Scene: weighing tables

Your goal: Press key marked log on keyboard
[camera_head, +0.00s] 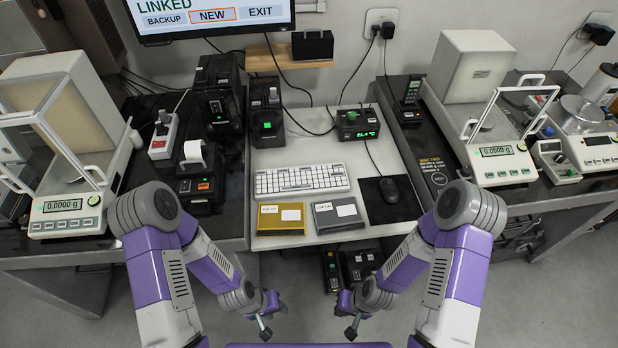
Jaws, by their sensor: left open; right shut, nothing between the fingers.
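The white keyboard (301,180) lies on the light middle table. Its key markings are too small to read, so I cannot pick out the log key. My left gripper (264,328) is open and empty, low in front of the table's front edge. My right gripper (352,328) is shut with nothing in it, also in front of the table edge. Both grippers are apart from the keyboard, nearer to me and below it in the picture. The screen (212,15) at the top shows LINKED, with BACKUP, NEW and EXIT; NEW is outlined in orange.
A yellow box (280,219) and a grey box (338,215) lie between the keyboard and the front edge. A mouse (388,190) on a black mat is right of the keyboard. Balances (70,205) and (497,150) stand on the side tables. A green-digit display (358,124) stands behind.

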